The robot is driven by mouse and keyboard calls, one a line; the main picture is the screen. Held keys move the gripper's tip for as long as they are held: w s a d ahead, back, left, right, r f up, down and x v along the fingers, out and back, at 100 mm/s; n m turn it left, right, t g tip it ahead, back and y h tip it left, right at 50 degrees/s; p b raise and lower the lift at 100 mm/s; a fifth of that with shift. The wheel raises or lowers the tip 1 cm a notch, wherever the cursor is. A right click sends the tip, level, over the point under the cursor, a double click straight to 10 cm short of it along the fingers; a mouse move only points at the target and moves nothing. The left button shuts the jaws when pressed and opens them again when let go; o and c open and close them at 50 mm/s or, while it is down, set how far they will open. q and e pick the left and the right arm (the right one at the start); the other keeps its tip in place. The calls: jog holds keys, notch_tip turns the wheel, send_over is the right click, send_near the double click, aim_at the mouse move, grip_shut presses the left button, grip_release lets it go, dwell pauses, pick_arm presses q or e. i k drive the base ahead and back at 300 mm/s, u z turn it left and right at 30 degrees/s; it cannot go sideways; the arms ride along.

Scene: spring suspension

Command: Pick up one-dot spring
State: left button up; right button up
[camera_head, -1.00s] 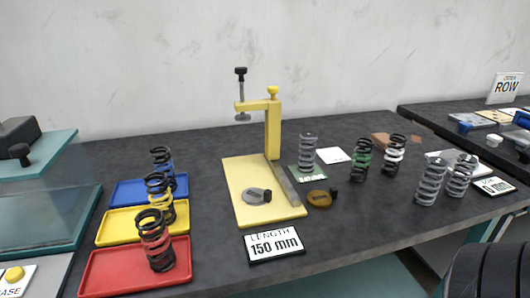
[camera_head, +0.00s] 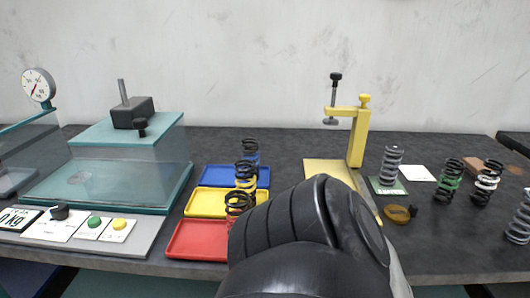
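Several coil springs stand upright on the dark table. I cannot make out a dot on any, so I cannot tell which is the one-dot spring. A grey spring (camera_head: 391,166) stands on a green card. A green-banded spring (camera_head: 447,182) and a white-banded spring (camera_head: 486,183) stand to its right, and another grey spring (camera_head: 521,220) is at the right edge. A blue-banded spring (camera_head: 250,153), a yellow-banded spring (camera_head: 246,177) and a red-banded spring (camera_head: 238,204) stand at the coloured trays. Neither gripper shows; a black link of my arm fills the lower middle.
The blue tray (camera_head: 215,177), yellow tray (camera_head: 203,201) and red tray (camera_head: 192,240) line up left of my arm. A yellow clamp stand (camera_head: 358,135) rises behind it. A teal press (camera_head: 110,190) with buttons stands left. A brown disc (camera_head: 397,213) lies right.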

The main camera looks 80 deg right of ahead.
aim_at(396, 150)
jog(key=k, duration=1.55)
jog(key=z, duration=0.05)
